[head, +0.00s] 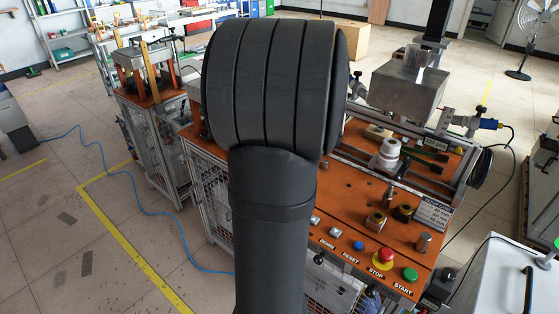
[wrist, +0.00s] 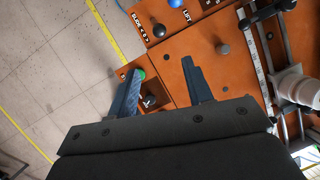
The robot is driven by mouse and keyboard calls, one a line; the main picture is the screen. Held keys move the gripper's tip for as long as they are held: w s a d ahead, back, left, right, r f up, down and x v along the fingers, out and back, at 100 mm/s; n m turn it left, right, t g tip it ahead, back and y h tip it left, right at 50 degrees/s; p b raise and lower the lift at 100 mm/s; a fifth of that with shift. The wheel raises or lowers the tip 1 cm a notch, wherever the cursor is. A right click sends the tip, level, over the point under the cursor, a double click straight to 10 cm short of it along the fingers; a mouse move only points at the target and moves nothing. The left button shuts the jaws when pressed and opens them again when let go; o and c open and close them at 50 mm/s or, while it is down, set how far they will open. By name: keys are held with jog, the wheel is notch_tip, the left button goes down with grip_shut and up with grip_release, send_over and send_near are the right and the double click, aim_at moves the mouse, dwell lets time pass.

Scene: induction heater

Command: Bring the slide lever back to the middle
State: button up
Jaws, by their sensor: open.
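The slide lever (wrist: 159,30) shows in the wrist view as a dark round knob on the orange panel, beside the "SLIDE" label (wrist: 140,20). I look at it almost from above, so I cannot tell which way it leans. My gripper (wrist: 161,67) is open and empty. Its two fingers are spread, with the tips below the knob in the picture and apart from it. In the head view my own arm hides the gripper, and I cannot make out the slide lever there.
A blue knob (wrist: 175,3) by the "LIFT" label is close to the slide lever. A grey ball (wrist: 223,48) stands to the right. Metal rails (wrist: 262,75) run along the right. The head view shows the stop button (head: 383,258) and the start button (head: 410,274) on the bench front.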

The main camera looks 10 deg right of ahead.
jog(key=x, duration=1.7)
jog(key=shift+a+f, duration=0.1)
jog(key=shift+f, duration=0.05)
jog(key=shift+c, duration=0.3)
grip_shut()
